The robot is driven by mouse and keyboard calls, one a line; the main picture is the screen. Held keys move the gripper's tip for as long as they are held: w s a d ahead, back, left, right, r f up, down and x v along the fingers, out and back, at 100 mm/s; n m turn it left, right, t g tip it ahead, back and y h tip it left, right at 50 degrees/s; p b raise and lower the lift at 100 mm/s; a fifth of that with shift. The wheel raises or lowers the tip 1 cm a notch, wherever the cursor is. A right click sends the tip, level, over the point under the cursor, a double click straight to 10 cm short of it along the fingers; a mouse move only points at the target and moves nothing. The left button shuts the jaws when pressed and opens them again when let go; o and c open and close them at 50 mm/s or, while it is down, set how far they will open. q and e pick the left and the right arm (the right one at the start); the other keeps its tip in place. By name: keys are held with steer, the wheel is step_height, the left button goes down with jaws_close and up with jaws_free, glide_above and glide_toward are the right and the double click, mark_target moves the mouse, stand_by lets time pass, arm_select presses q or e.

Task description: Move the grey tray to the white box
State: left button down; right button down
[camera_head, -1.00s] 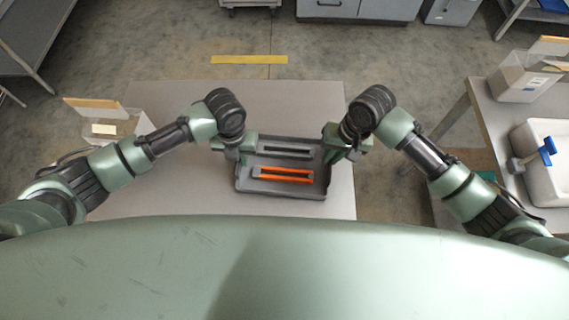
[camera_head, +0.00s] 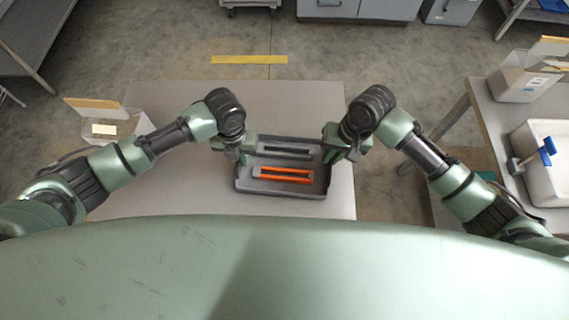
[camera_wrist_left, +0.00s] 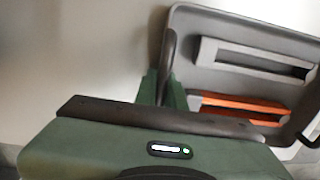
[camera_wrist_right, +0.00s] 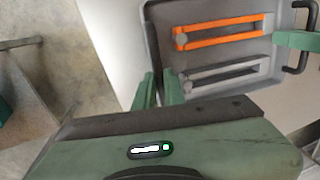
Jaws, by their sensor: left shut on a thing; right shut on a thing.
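The grey tray (camera_head: 280,192) is at the right part of the grey table, with a dark handle on each short side. It holds a long orange-framed piece (camera_head: 286,175) and a long grey piece (camera_head: 287,149). My left gripper (camera_head: 245,150) is shut on the left handle (camera_wrist_left: 168,50), and my right gripper (camera_head: 336,148) is shut on the right handle. The tray looks level; I cannot tell whether it touches the table. A white box (camera_head: 552,178) with a blue part (camera_head: 547,147) stands on the right-hand table, partly cut off by the frame edge.
The table (camera_head: 190,95) is clear behind and left of the tray. A clear bin (camera_head: 125,127) with a yellowish flap stands at its left edge. A pale bin (camera_head: 522,85) stands behind the white box. A floor gap (camera_head: 400,110) separates the tables.

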arm_select(q)
steer(key=shift+a+r+p, duration=0.2)
steer(key=shift+r+p, duration=1)
steer(key=shift+r, duration=0.05)
steer(key=shift+a+r+p, duration=0.15)
steer(key=shift+r+p, duration=1.05)
steer(key=shift+r, duration=0.05)
steer(key=shift+w+f, duration=0.1)
